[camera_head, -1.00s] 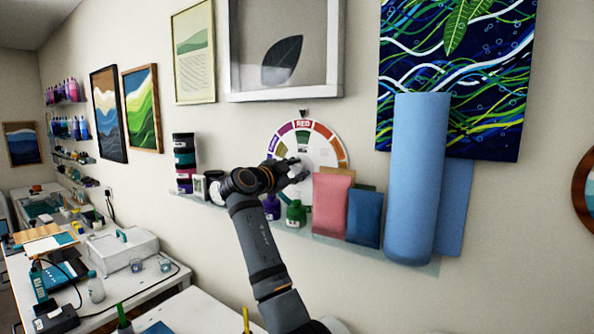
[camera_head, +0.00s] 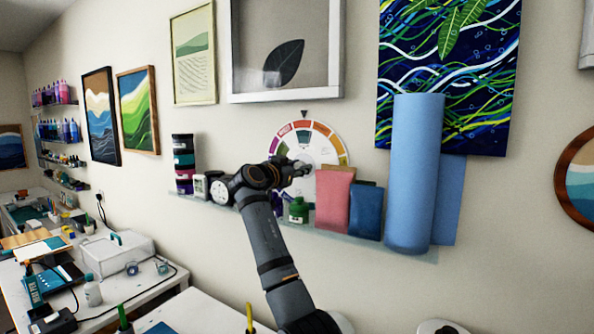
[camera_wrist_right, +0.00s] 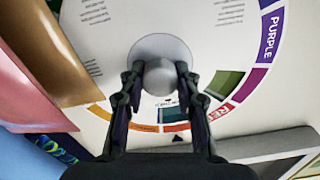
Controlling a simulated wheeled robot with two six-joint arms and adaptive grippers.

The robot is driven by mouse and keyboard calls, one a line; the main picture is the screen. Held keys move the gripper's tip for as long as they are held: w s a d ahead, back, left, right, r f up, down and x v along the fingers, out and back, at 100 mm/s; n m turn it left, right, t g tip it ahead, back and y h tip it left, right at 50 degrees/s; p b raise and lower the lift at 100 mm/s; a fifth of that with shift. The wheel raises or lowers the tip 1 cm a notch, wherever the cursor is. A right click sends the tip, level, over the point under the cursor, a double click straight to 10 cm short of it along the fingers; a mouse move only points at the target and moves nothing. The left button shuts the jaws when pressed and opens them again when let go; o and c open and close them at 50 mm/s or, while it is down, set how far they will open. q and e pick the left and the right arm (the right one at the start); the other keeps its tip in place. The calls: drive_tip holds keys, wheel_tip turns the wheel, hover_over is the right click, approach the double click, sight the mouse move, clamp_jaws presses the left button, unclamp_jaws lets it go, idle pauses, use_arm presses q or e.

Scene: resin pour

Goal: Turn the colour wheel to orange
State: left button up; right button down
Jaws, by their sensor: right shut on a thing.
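The colour wheel (camera_head: 327,148) is a white disc with a ring of coloured segments on the wall, partly hidden by my right gripper and a pink pouch. My right gripper (camera_head: 303,169) is at its centre. In the right wrist view the fingers (camera_wrist_right: 162,90) are shut on the round grey knob (camera_wrist_right: 160,76) of the wheel. That view is upside down. The black pointer (camera_head: 304,114) above the wheel stands at a red-orange segment (camera_wrist_right: 175,127), between the red label (camera_wrist_right: 220,113) and an orange segment (camera_wrist_right: 143,128). My left gripper is not in view.
Below the wheel a narrow shelf (camera_head: 395,249) holds a green bottle (camera_head: 298,211), the pink pouch (camera_head: 334,200), a blue pouch (camera_head: 366,211), a tall blue roll (camera_head: 415,175) and stacked jars (camera_head: 184,163). A worktable (camera_head: 150,288) stands lower left.

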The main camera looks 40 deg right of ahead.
drive_tip(key=n, duration=0.2)
drive_tip(key=shift+n, duration=0.3)
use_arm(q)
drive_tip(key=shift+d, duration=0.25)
use_arm(e)
drive_tip(key=shift+n, duration=1.1)
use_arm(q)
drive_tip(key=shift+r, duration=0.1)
use_arm(e)
drive_tip(key=shift+r, duration=0.1)
drive_tip(key=c, duration=0.9)
unclamp_jaws()
drive_tip(key=shift+a, duration=0.1)
drive_tip(key=shift+c, duration=0.2)
drive_tip(key=shift+a, duration=0.25)
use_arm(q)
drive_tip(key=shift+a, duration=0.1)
use_arm(e)
drive_tip(key=v, duration=1.1)
drive_tip(key=shift+s+a, duration=0.15)
drive_tip(key=shift+a, duration=0.05)
